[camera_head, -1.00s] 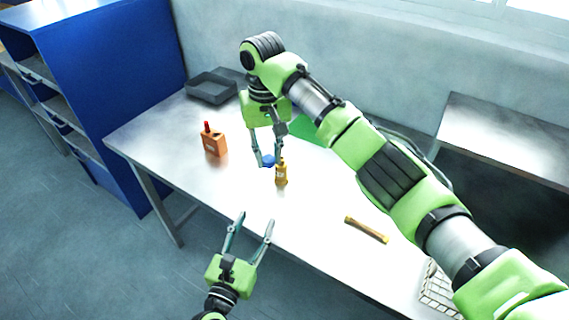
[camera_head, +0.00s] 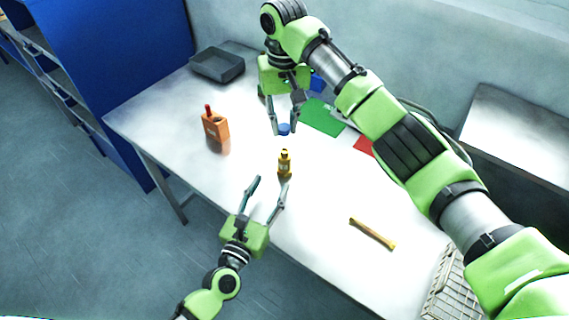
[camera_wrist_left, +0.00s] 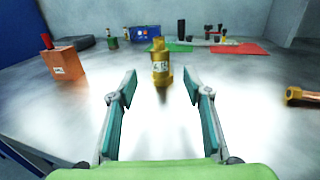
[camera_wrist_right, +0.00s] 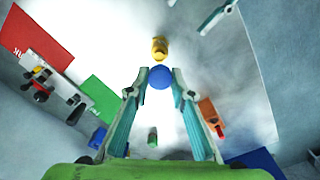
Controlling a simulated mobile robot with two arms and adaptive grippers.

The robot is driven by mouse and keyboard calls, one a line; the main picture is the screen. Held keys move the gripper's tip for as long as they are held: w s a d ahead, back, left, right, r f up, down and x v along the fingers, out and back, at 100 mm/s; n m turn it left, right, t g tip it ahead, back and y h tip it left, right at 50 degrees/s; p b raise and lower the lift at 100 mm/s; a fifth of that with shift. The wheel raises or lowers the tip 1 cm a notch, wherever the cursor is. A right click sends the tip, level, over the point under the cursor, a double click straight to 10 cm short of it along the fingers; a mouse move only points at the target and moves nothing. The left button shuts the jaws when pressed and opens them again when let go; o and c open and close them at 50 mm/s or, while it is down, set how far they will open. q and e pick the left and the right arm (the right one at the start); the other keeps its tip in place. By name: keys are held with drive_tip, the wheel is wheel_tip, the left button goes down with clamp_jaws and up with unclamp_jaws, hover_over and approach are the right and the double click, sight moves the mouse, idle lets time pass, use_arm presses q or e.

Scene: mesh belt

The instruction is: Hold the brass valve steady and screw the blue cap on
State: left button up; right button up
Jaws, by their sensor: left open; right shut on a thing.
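The brass valve (camera_head: 285,164) stands upright on the table, its small neck on top. My left gripper (camera_head: 270,182) is open and empty, just in front of the valve. In the left wrist view the valve (camera_wrist_left: 161,66) stands centred beyond the open fingertips (camera_wrist_left: 161,78), not between them. My right gripper (camera_head: 284,131) is shut on the blue cap (camera_head: 284,128) and holds it behind and above the valve, apart from it. In the right wrist view the cap (camera_wrist_right: 160,77) sits between the fingertips, with the valve (camera_wrist_right: 159,48) beyond.
An orange box-shaped item with a red top (camera_head: 215,130) stands left of the valve. A brass bar (camera_head: 372,234) lies to the right. A dark tray (camera_head: 217,65), green mat (camera_head: 322,117) and red mat (camera_head: 364,146) are behind. A wire basket (camera_head: 452,290) is at lower right.

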use_arm(q)
drive_tip(key=x, duration=1.1)
drive_tip(key=shift+w+d, duration=0.1)
use_arm(e)
drive_tip(key=shift+w, duration=0.1)
use_arm(q)
clamp_jaws()
use_arm(e)
hover_over(285, 151)
drive_tip(key=shift+f, duration=2.5)
